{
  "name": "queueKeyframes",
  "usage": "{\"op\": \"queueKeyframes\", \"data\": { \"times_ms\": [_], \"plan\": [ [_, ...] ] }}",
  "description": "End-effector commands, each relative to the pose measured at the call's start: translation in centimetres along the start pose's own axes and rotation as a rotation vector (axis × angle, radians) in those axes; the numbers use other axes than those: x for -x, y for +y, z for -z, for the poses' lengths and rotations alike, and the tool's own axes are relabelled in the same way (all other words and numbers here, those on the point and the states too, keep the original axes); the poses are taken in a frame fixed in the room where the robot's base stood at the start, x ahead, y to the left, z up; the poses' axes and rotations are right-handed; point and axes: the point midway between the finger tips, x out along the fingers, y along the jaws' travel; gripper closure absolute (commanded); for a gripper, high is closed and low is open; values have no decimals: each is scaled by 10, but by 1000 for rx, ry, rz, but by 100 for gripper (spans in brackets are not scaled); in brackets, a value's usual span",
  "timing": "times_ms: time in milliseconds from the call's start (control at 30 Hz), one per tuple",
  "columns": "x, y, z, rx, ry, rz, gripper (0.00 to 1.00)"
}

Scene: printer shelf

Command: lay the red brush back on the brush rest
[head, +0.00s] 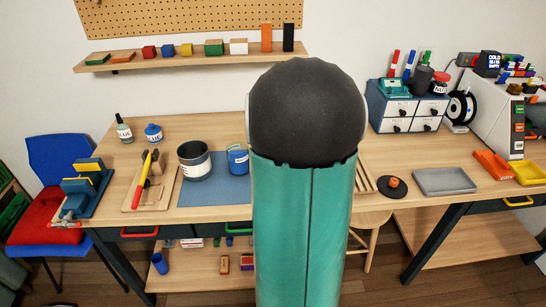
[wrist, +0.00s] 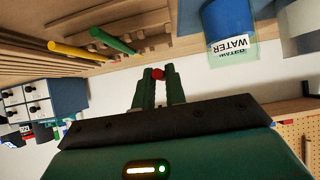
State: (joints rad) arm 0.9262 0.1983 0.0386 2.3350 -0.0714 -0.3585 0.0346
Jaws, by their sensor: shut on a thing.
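In the wrist view, which is upside down, the fingertips of my gripper (wrist: 158,80) are shut on the red brush (wrist: 158,73). Only a small round red part shows between the fingers; the rest of the brush is hidden. The wooden brush rest (wrist: 152,22) is at the top of that view, apart from the fingers. A green brush (wrist: 113,41) and a yellow brush (wrist: 76,51) lie beside each other there. In the head view my arm hides the gripper and the red brush; slats of what looks like the rest (head: 363,183) show right of the arm.
A blue water jar (head: 238,160) stands left of my arm, and also shows in the wrist view (wrist: 229,28). A grey pot (head: 195,164) stands on a blue mat (head: 207,195). Right of my arm are a dark disc (head: 392,188) and a grey tray (head: 444,181).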

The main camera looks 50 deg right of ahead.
Motion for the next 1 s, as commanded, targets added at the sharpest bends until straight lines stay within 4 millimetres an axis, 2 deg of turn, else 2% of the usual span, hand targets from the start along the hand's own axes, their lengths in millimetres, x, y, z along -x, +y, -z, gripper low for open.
{"op": "queueKeyframes", "data": {
  "times_ms": [433, 1000],
  "plan": [
    [-21, 0, -29, 1, -3, 1, 100],
    [-25, 0, -33, 1, 0, 0, 100]
  ]
}}
